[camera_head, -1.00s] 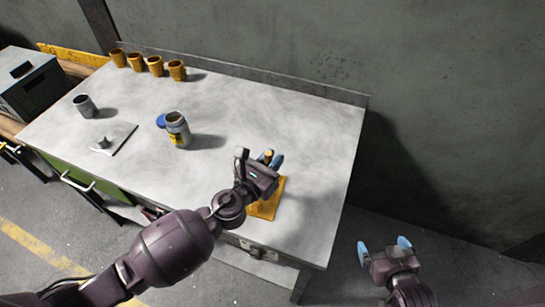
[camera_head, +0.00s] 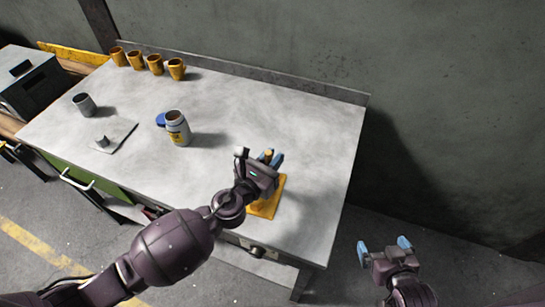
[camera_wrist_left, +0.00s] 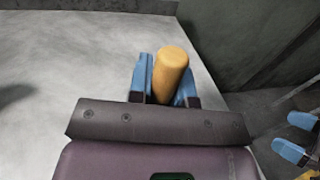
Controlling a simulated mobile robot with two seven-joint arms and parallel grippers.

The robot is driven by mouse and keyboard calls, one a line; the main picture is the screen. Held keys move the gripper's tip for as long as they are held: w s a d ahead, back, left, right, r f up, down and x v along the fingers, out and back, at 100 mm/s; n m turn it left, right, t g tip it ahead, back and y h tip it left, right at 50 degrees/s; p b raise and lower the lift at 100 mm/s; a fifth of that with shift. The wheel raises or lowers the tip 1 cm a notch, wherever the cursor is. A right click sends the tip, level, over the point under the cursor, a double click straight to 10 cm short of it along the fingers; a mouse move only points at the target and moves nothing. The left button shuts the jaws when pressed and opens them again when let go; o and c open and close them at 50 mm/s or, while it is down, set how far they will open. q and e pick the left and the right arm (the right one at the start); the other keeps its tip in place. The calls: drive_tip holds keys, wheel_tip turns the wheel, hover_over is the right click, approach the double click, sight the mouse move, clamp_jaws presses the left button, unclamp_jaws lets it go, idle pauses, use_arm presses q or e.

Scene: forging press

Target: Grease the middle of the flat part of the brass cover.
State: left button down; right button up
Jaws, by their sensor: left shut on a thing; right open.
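An orange-yellow flat piece (camera_head: 269,205), which looks like the brass cover, lies near the front right of the bench. My left gripper (camera_head: 267,159) is over it and partly hides it. The gripper is shut on a tan cylindrical handle (camera_wrist_left: 171,72), seen between the blue fingertips in the left wrist view. The handle's lower end is hidden, so I cannot tell whether it touches the cover. An open grey can with a yellow label (camera_head: 177,130) stands left of the gripper, beside a blue lid (camera_head: 161,120). My right gripper (camera_head: 384,249) is open and empty, off the bench's right side.
Several brass-coloured cups (camera_head: 155,65) stand along the back left of the bench (camera_head: 280,115). The bench's back right is clear; a wall stands behind.

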use_arm(q)
drive_tip(key=shift+f, duration=0.2)
drive_tip(key=shift+s+a, duration=0.1)
drive_tip(key=shift+s, duration=0.1)
drive_tip(key=shift+s+r, duration=0.1)
drive_tip(key=shift+s, duration=0.15)
drive_tip(key=shift+w, duration=0.1)
drive_tip(key=shift+w+d, duration=0.25)
drive_tip(key=shift+w, duration=0.5)
drive_tip(key=shift+s, duration=0.1)
drive_tip(key=shift+s+a, duration=0.3)
drive_tip(key=shift+s, duration=0.45)
drive_tip(key=shift+w, duration=0.15)
